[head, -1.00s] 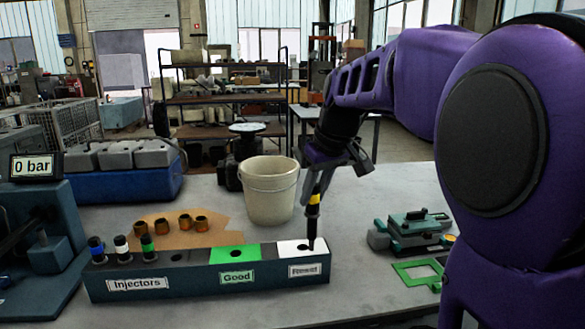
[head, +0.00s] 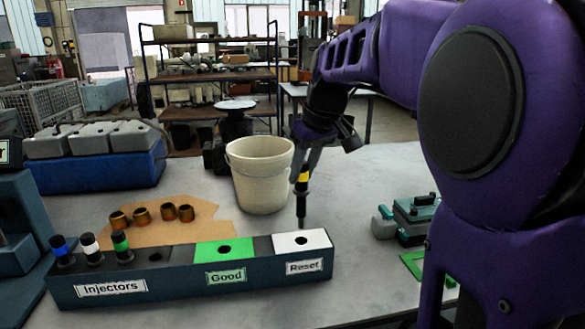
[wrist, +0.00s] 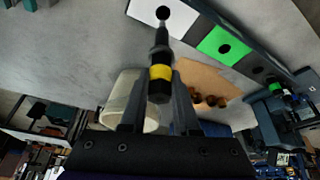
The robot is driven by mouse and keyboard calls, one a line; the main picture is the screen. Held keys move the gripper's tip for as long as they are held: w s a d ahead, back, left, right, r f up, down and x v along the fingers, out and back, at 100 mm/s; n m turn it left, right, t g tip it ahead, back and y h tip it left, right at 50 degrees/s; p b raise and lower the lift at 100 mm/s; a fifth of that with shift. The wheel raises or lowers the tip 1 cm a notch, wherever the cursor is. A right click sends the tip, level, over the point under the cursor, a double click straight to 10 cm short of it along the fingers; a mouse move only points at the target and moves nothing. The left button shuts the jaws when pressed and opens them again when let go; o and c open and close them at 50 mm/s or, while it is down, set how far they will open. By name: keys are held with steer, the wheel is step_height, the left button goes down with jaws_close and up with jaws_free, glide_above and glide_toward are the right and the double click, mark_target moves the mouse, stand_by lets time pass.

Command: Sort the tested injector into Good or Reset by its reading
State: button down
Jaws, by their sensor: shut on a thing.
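My gripper (head: 307,163) is shut on a black injector with a yellow band (head: 302,190). The injector hangs upright, its lower end by the white Reset section (head: 318,239) of the dark rack. In the wrist view the injector (wrist: 159,52) is between my fingers (wrist: 158,98), its tip at the edge of the white section's hole. Whether the tip is above or behind the hole I cannot tell. The green Good section (head: 208,257) has an empty hole. The Injectors section (head: 72,286) holds blue-, white- and green-banded injectors and one empty hole. The gauge display (head: 3,152) is mostly cut off.
A cream bucket (head: 262,180) stands just behind the rack, close to my gripper. Several copper-coloured sleeves (head: 141,213) lie on brown paper. A teal fixture (head: 414,215) and green frame (head: 412,264) are at right. The bench between rack and fixture is clear.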

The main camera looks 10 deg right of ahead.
mark_target(304, 215)
steer(key=shift+f+b, duration=0.5)
steer(key=shift+f, duration=0.85)
steer(key=shift+f+b, duration=1.1)
steer(key=shift+f, duration=0.7)
steer(key=shift+f, duration=1.7)
steer(key=shift+f, duration=1.2)
steer(key=c, duration=0.6)
jaws_free()
